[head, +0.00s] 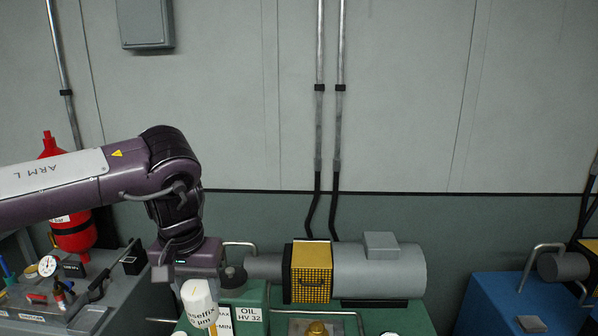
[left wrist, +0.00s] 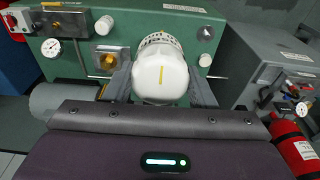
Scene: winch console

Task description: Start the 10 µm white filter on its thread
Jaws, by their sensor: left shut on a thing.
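The white filter (head: 201,303) is in my left gripper (head: 196,282), in front of the green oil unit (head: 254,293). Its printed label is only partly readable in the head view. In the left wrist view the filter (left wrist: 160,78) sits between the two fingers of the left gripper (left wrist: 160,88), with a yellow stripe on its near end. A pale ring with holes shows at its far end, towards the green unit (left wrist: 75,72). The thread behind the filter is hidden, so I cannot tell whether they touch. My right gripper is not in view.
A brass fitting (left wrist: 107,61) on a square plate and a gauge (left wrist: 51,47) are beside the filter. A grey motor (head: 385,272) with a yellow guard (head: 310,272) stands right. A grey bench (head: 105,312) and red cylinder (head: 72,232) are left; a blue cabinet (head: 490,305) is far right.

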